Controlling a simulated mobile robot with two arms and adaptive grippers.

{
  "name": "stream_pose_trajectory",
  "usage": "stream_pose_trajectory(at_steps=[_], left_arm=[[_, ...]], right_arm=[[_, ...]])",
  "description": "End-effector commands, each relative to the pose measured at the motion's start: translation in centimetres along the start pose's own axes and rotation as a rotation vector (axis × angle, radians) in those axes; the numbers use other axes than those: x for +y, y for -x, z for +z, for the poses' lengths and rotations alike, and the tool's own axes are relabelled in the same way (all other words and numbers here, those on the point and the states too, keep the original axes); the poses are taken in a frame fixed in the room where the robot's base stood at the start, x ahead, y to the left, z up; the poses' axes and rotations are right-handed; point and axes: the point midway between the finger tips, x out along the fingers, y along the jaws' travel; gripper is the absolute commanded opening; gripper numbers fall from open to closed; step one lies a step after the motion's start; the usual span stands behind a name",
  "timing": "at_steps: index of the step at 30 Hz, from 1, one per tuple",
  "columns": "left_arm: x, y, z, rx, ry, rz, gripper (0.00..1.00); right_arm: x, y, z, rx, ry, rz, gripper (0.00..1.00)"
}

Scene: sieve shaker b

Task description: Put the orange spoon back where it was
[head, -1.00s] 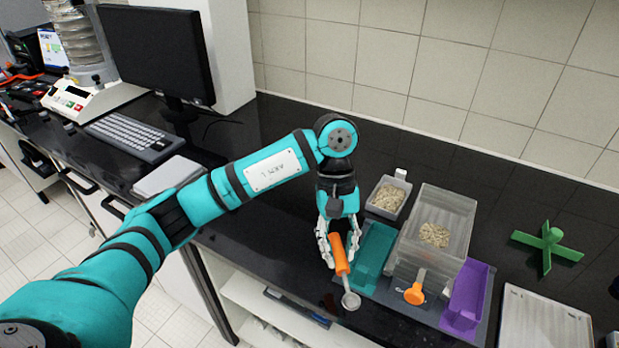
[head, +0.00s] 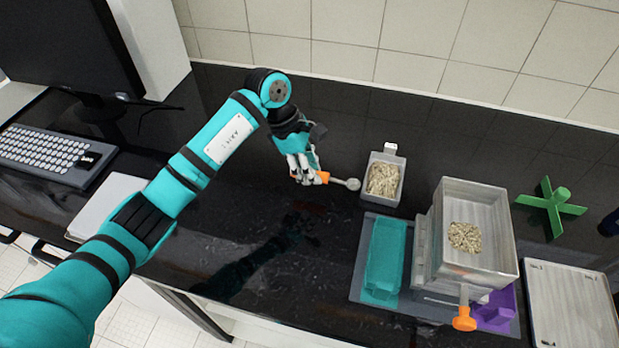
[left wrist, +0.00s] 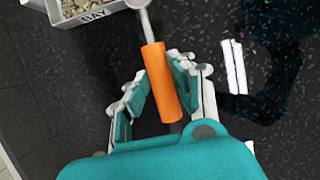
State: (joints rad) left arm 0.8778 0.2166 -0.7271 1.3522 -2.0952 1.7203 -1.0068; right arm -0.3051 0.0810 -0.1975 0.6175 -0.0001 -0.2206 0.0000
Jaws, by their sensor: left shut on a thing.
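The orange spoon has an orange handle and a grey metal bowl (head: 347,183). My left gripper (head: 308,178) is shut on the orange handle and holds the spoon above the black counter, its bowl pointing right in the head view. In the left wrist view the orange handle (left wrist: 161,80) lies between the fingers of the left gripper (left wrist: 150,92). The bowl end runs up towards a small tray. Most of the handle is hidden by the fingers in the head view. My right gripper is not in view.
A small tray of grains (head: 383,181) stands just right of the spoon. A clear box (head: 470,205) with an orange knob, a teal tray (head: 384,262) and a purple tray (head: 496,312) stand further right. Bare counter lies left of the teal tray.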

Motion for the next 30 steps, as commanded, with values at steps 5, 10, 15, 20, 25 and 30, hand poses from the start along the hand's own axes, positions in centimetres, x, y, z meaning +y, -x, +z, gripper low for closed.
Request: stream_pose_trajectory(at_steps=[5,10,15,20,25,30], left_arm=[[0.0,-1.3,-0.5,-0.001,-0.001,0.000,0.00],[-0.1,-3.3,-1.3,-0.001,0.001,-0.003,0.00],[0.0,-4.6,-1.8,-0.001,-0.002,0.001,0.00],[0.0,-4.6,-1.9,0.000,-0.003,0.001,0.00],[0.0,-4.9,-2.0,0.001,-0.003,0.001,0.25],[0.0,-4.8,-2.0,0.001,-0.003,0.001,0.46]], right_arm=[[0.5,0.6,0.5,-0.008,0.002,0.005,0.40],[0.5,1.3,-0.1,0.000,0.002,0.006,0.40],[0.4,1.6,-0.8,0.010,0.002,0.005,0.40],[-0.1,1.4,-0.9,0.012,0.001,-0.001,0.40],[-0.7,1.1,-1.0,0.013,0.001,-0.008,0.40],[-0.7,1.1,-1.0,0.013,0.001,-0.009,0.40]])
